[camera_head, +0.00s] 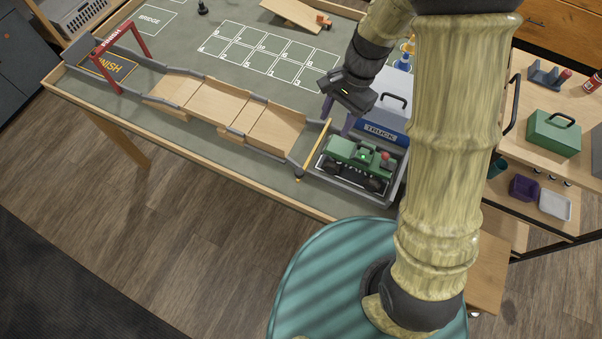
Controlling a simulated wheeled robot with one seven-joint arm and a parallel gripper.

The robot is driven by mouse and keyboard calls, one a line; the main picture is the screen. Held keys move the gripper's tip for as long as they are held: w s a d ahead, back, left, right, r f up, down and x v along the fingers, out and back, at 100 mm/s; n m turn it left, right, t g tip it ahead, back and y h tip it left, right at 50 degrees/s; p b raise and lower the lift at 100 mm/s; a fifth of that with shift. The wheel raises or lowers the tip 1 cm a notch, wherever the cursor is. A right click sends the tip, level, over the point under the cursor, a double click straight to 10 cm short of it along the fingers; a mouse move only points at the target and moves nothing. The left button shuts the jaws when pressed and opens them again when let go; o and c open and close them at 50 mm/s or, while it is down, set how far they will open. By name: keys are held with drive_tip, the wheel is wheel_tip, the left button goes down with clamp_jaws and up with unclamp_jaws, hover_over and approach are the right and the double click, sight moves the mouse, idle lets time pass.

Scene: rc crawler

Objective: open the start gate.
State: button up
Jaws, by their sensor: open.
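The start gate (314,150) is a thin yellow bar. It lies across the track between the wooden ramp section and the grey start bay (345,189). A green crawler truck (360,157) with black wheels stands in the start bay, just right of the bar. My gripper (337,119) points down above the far end of the bar, with its two purplish fingers apart and nothing seen between them. I cannot tell whether a finger touches the bar.
The wooden track (220,104) runs left to a red finish arch (122,45). A blue and white box marked TRUCK (384,131) stands behind the bay, close to my gripper. A numbered grid (268,52) lies on the open green table top. Shelves with a green toolbox (553,134) stand at right.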

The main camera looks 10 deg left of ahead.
sight(300, 171)
drive_tip(key=shift+m+g, duration=0.4)
drive_tip(key=a+f, duration=0.2)
drive_tip(key=a, duration=0.1)
drive_tip(key=shift+w+a+f, duration=0.15)
drive_tip(key=shift+a+f, duration=0.05)
drive_tip(key=shift+f, duration=0.15)
drive_tip(key=x, duration=1.7)
drive_tip(key=shift+a+f, duration=0.15)
drive_tip(key=shift+a, duration=0.1)
clamp_jaws()
